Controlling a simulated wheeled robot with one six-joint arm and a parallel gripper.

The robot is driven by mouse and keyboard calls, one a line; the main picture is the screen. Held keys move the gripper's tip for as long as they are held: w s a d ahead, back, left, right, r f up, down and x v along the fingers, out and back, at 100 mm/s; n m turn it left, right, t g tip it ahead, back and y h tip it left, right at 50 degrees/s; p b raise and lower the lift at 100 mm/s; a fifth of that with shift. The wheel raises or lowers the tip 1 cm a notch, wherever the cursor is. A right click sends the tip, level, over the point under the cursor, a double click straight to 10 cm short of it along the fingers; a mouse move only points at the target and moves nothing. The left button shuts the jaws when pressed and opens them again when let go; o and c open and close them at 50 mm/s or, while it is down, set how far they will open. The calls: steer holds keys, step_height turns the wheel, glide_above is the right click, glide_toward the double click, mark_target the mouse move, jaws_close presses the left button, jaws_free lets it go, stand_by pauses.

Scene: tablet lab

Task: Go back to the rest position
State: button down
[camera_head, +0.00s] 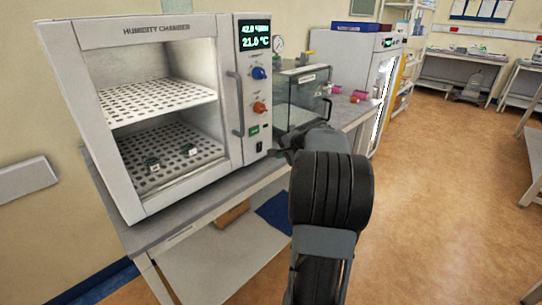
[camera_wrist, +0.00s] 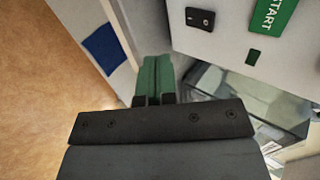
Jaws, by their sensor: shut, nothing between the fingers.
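My gripper (camera_wrist: 157,62) shows in the wrist view with its two green fingers pressed together and nothing between them. It is close to the front panel of the humidity chamber (camera_head: 150,30), which carries a green START label (camera_wrist: 273,15) and a black switch (camera_wrist: 200,18). I see a gap of unclear size between the fingers and the panel. In the head view my arm reaches forward to the right of the chamber, and its thick black joint hides most of the gripper.
The chamber stands on a grey bench (camera_head: 190,205). Its lower perforated shelf (camera_head: 200,151) holds two small dark items. A glass-walled box (camera_head: 300,98) stands to the right, close to my arm. Open brown floor (camera_head: 450,190) lies to the right.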

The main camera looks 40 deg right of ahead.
steer(key=v, duration=0.5)
steer(key=shift+s+f, duration=0.1)
steer(key=shift+s, duration=0.35)
steer(key=s+a+f+n+g+p, duration=0.3)
steer(key=s+a+f+n+g, duration=0.25)
steer(key=a, duration=0.45)
steer(key=s+a+r+n+p, duration=0.2)
steer(key=a+n, duration=0.1)
steer(key=a, duration=0.4)
steer(key=s+a+r+n+p, duration=0.2)
steer(key=a+n, duration=0.2)
steer(key=a, duration=0.4)
steer(key=s+a+r+n+g+h+p, duration=0.1)
steer(key=s+a+r+n+p, duration=0.1)
steer(key=a, duration=0.5)
steer(key=shift+s+n, duration=0.5)
steer(key=shift+n, duration=0.75)
steer(key=shift+a, duration=0.1)
